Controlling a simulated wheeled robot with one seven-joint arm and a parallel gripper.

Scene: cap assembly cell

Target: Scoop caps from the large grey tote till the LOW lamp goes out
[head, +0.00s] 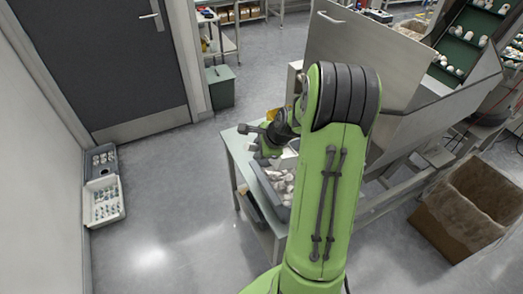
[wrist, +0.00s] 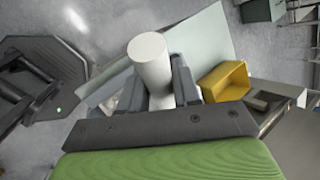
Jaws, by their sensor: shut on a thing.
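The large grey tote (head: 267,190) stands on a pale table, with white caps (head: 284,184) inside; my arm hides its right part. My gripper (head: 268,138) is over the far end of the tote in the head view. In the wrist view my gripper (wrist: 160,92) is shut on a white cylinder (wrist: 150,60) that stands up between its dark fingers. What is below the cylinder is hidden by the fingers. An open yellow container (wrist: 226,80) is just right of the fingers. I cannot make out the LOW lamp in either view.
A steel hopper (head: 425,115) with a raised panel stands right of the table, with a green cap conveyor (head: 456,55) behind it. A cardboard box (head: 465,210) is on the floor at right. Small bins (head: 103,202) are by the left wall.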

